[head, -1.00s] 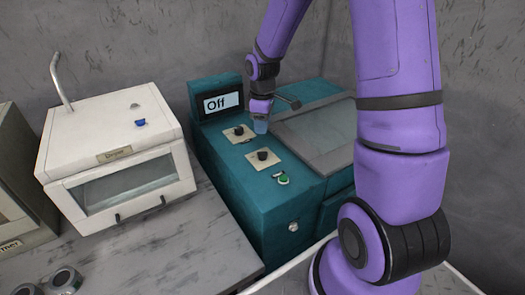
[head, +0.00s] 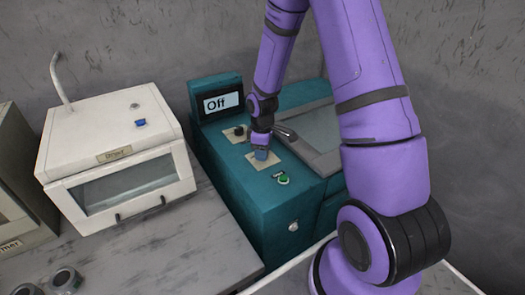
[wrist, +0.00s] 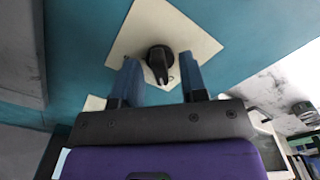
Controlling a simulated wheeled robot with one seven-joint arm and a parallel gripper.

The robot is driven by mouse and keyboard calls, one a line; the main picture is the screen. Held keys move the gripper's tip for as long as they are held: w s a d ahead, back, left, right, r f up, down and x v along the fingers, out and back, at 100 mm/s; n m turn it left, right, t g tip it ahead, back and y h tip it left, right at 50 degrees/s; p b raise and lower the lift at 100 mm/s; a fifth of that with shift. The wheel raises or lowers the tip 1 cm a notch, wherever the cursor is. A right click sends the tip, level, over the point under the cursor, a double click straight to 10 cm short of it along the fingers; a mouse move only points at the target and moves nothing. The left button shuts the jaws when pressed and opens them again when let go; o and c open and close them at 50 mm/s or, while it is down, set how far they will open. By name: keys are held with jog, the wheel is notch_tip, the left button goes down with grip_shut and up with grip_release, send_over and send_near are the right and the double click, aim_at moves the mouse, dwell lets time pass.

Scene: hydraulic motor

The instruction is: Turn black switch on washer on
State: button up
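The teal washer (head: 243,205) stands at the centre of the head view, and its display (head: 221,104) reads "Off". A black switch (head: 239,131) on a cream plate near the display is visible. A second plate (head: 277,171), nearer the front, lies under my gripper (head: 261,156), which hides its switch in the head view. In the wrist view a black switch (wrist: 160,58) on a cream plate (wrist: 195,42) shows between the two blue fingertips of my gripper (wrist: 159,70). The fingers are apart, with gaps on both sides of the switch.
A green button (head: 283,180) sits on the washer's front part. A white dryer-like box (head: 115,130) with a blue knob stands to the left on a grey counter (head: 165,245). Small metal cylinders (head: 65,280) stand at the lower left. A grey wall rises behind.

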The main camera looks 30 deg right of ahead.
grip_shut()
jog(key=shift+m, duration=0.4)
jog(key=m, duration=0.3)
jog(key=shift+m, duration=0.4)
jog(key=m, duration=0.9)
jog(key=shift+m, duration=2.2)
